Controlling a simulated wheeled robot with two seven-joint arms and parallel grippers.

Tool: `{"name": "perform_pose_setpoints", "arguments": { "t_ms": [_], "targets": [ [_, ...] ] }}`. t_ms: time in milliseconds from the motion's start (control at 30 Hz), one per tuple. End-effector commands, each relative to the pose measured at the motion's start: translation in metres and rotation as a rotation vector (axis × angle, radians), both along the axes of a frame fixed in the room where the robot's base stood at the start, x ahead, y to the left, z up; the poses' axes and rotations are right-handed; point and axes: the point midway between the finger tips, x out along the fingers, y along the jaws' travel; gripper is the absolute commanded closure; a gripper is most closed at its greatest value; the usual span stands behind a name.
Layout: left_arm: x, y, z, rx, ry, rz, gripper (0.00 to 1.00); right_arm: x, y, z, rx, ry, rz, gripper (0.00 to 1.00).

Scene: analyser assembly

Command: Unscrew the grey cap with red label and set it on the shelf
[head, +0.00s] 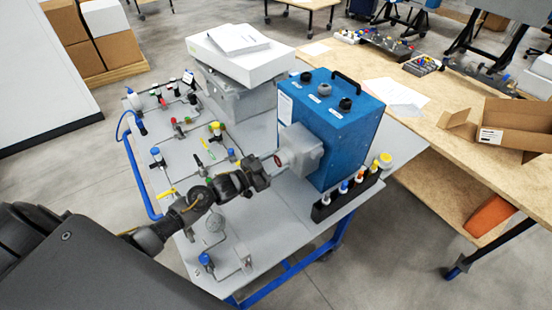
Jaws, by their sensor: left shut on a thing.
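The blue analyser box (345,140) stands on the grey cart, with a pale grey housing (303,146) on its left side. My left gripper (270,168) reaches in from the left and is shut at the front of this housing. A small grey piece with a red mark, which looks like the grey cap with red label (277,160), shows at its fingertips. The fingers hide most of it, and I cannot tell whether it is still on its thread. No shelf is clearly identifiable. My right gripper is not in view.
A black rack (322,211) with several coloured-cap bottles stands along the box's front. Pipes and valves cover the cart's left part (170,140). A grey bin (235,98) with a white box stands behind. A wooden table (450,110) holds an open carton (510,125).

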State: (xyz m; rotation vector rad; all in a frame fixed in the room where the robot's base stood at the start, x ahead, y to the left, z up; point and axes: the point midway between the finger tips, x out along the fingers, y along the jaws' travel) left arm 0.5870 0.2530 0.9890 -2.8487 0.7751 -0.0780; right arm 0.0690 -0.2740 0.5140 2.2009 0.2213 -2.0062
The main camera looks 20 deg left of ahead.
Motion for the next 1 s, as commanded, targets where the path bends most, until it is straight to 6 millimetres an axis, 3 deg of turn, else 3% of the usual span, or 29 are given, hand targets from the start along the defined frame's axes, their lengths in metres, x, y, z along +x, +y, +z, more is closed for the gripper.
{"name": "perform_pose_setpoints", "arguments": {
  "t_ms": [33, 533, 800, 1000],
  "targets": [
    [0.0, 0.0, 0.006, -0.061, 0.036, 0.003, 0.8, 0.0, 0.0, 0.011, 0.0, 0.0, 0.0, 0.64],
    [0.0, 0.0, 0.005, -0.748, 0.439, 0.003, 0.8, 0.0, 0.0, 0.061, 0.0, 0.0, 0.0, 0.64],
    [0.0, 0.0, 0.0, -1.249, 0.73, 0.0, 0.8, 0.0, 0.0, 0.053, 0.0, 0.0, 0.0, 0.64],
    [-0.001, 0.001, 0.0, -1.497, 0.878, 0.0, 0.8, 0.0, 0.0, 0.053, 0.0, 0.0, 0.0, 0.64]
  ]
}}
